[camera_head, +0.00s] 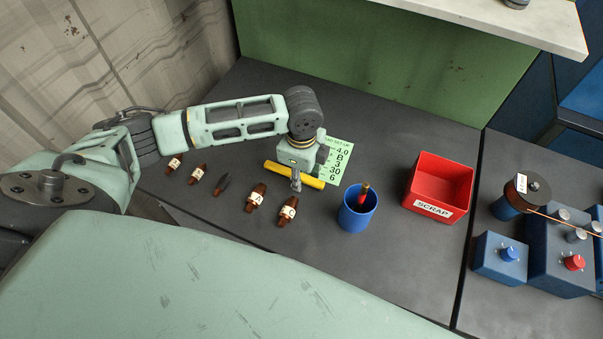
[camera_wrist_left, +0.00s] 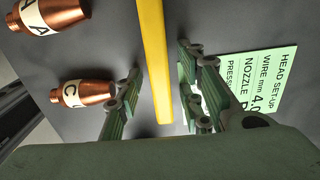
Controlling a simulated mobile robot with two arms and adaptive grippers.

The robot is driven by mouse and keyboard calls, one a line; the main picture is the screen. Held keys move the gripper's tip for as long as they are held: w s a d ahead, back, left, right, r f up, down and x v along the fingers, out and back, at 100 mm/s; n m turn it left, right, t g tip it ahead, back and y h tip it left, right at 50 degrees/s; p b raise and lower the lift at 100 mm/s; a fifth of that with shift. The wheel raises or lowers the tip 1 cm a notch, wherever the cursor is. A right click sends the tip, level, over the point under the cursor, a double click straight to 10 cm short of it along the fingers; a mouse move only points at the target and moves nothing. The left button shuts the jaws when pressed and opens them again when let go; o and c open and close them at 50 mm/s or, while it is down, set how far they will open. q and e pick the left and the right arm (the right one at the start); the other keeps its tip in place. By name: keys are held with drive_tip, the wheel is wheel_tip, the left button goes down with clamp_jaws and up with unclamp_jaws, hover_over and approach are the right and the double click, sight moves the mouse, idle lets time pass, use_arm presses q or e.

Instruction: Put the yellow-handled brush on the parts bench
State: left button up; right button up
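The long yellow handle (camera_head: 315,182), taken to be the brush's, lies on or just above the dark grey bench top (camera_head: 400,135); I cannot tell which. No bristles show. My left gripper (camera_head: 296,181) is over the handle and partly hides it. In the left wrist view the yellow handle (camera_wrist_left: 155,60) runs between the two fingers of my left gripper (camera_wrist_left: 155,90). The fingers are apart, with a gap on each side of the handle. My right gripper is not in view. I cannot tell which surface is called the parts bench.
Several copper nozzles (camera_head: 287,211) lie left and in front of the gripper, with a dark piece (camera_head: 222,184) among them. A green card (camera_head: 338,158) lies beside the handle. A blue cup (camera_head: 355,217), a red scrap bin (camera_head: 413,204) and blue control boxes (camera_head: 497,262) stand to the right.

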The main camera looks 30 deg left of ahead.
sight(302, 176)
use_arm(q)
drive_tip(key=shift+r, duration=0.1)
wheel_tip(302, 176, up, 12)
drive_tip(key=b, duration=0.1)
idle(0.4)
idle(0.5)
